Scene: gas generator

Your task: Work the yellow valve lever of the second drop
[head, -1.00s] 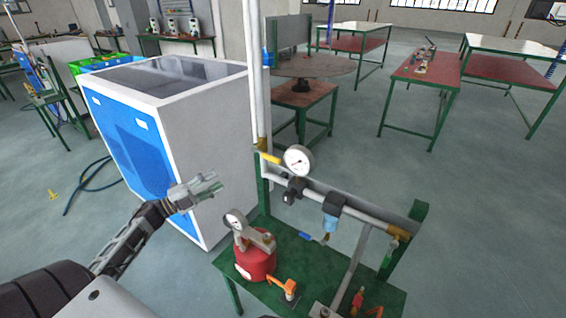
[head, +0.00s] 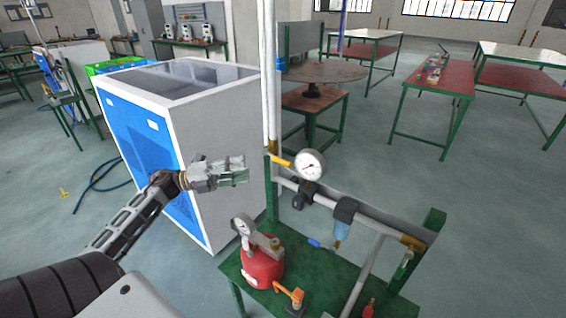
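A yellow lever (head: 280,160) sits on the white vertical pipe (head: 270,90), just left of a round white gauge (head: 309,165). A second yellow-brown fitting (head: 412,242) is at the right end of the horizontal pipe; I cannot tell whether it is a lever. My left gripper (head: 243,171) is in front of the white-and-blue cabinet, left of the yellow lever and apart from it in the picture. It points right and holds nothing that I can see. Its fingers are seen nearly side-on, so their opening is unclear. My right gripper is not in view.
A green bench (head: 315,270) below the pipes carries a red tank (head: 263,268) with a gauge and an orange lever (head: 291,294). A blue-bowled filter (head: 341,230) hangs from the horizontal pipe. The cabinet (head: 225,125) stands behind my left gripper.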

